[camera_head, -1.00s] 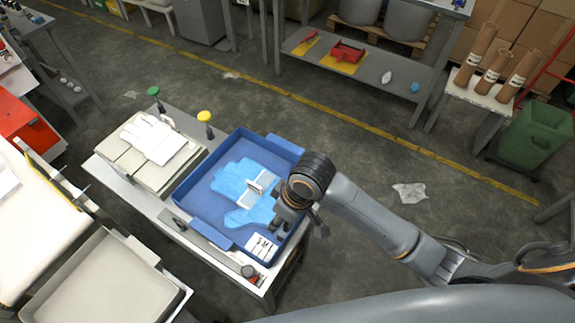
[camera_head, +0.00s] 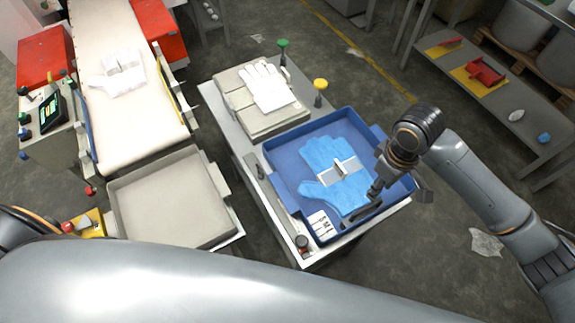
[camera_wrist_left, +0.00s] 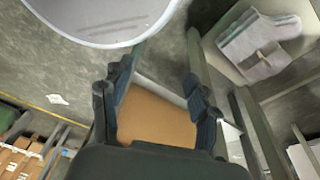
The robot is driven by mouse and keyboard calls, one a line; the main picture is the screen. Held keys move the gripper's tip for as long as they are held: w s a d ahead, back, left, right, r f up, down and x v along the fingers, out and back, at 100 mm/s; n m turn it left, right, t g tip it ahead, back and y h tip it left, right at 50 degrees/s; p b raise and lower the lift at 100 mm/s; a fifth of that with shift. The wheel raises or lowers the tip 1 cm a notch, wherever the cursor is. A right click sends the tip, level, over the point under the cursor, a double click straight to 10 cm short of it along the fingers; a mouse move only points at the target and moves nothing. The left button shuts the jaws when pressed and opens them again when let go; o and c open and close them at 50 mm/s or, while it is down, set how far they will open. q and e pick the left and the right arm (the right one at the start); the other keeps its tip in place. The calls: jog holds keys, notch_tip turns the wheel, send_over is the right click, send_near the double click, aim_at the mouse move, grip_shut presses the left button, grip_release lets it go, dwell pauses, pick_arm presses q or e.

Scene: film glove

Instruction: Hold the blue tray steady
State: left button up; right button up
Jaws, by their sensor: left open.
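The blue tray (camera_head: 281,187) sits on a grey table in the head view. A light-blue glove with a pale band across it (camera_head: 327,190) lies inside, with white marked cards (camera_head: 320,225) in the near corner. My right gripper (camera_head: 392,190) is at the tray's right wall; its dark fingers hang beside and over that side. Whether they close on the wall is unclear. My left gripper (camera_wrist_left: 158,88) shows in the left wrist view with fingers apart and nothing between them.
A stack of pale material with a white glove (camera_head: 267,87) lies behind the tray. Green and yellow knobs (camera_head: 320,85) stand near it. A beige tray (camera_head: 175,200) and a conveyor with white gloves (camera_head: 128,120) are on the left. Open floor lies right of the table.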

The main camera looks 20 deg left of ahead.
pick_arm(q)
jog(key=w+d+r+m+h, duration=0.35)
jog(key=w+d+r, duration=0.2)
jog(key=d, duration=0.35)
jog(key=w+a+r+m+t+y, duration=0.1)
jog(key=w+a+r, duration=0.55)
jog(key=w, duration=0.25)
jog(key=w+a+r+t+y, duration=0.1)
jog(key=w+a+r+y, duration=0.1)
jog(key=w+a+r, duration=0.45)
jog(key=w+a+r+m+t+y, duration=0.1)
jog(key=w+a+r, duration=0.3)
jog(key=w+a, duration=0.6)
notch_tip(320, 180, up, 18)
jog(key=m+g, duration=0.5)
jog(key=m, duration=1.2)
send_over(284, 192)
jog(key=shift+n+y, duration=0.35)
jog(key=shift+y, duration=0.1)
notch_tip(284, 192, down, 13)
jog(key=shift+f, duration=0.2)
